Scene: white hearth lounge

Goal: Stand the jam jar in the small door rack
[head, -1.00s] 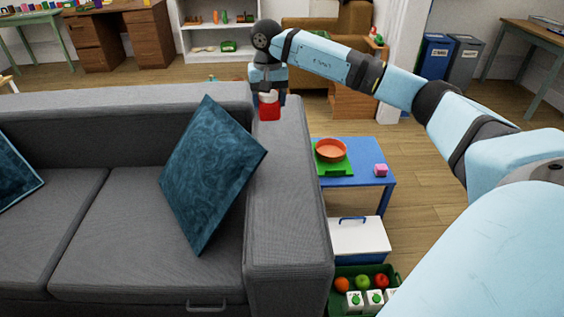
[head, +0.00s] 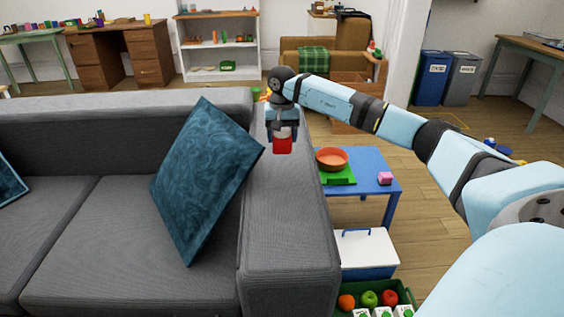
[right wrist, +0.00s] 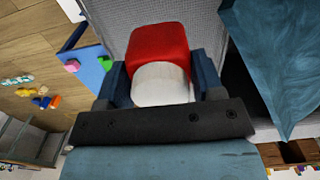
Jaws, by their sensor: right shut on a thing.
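The jam jar, a red body with a white lid, is held in my right gripper (head: 282,127). Its red body (head: 282,145) hangs below the fingers in the head view, over the grey sofa's right armrest. In the right wrist view the red part (right wrist: 158,50) and white lid (right wrist: 160,85) sit between the two dark blue fingers, which are shut on it. I cannot tell whether it touches the armrest. The small door rack is not recognisable in either view. My left gripper is not in view.
The grey sofa (head: 290,220) with a teal cushion (head: 205,180) fills the left. Right of the armrest stand a blue table (head: 375,165) with an orange bowl (head: 331,158), a white-lidded cooler (head: 365,248) and a green crate (head: 405,292). Open floor lies farther right.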

